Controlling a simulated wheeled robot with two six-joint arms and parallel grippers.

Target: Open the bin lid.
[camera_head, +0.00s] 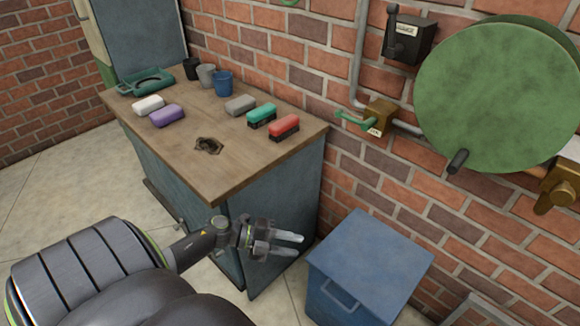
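The blue bin (335,308) stands on the floor against the brick wall, to the right of the workbench. Its flat blue lid (370,250) is closed over the top. A blue handle (341,293) shows at the lid's front side. My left gripper (300,244) is to the left of the bin, near the workbench's front corner. Its two pale fingers point right toward the bin, with a gap between them and nothing held. It appears apart from the lid. My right gripper is out of view. The lower part of the bin is cut off by the frame's bottom edge.
The workbench (165,140) holds a green tray (146,82), several cups, and several coloured blocks, including a red one (284,126). Floor shows left of the bin.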

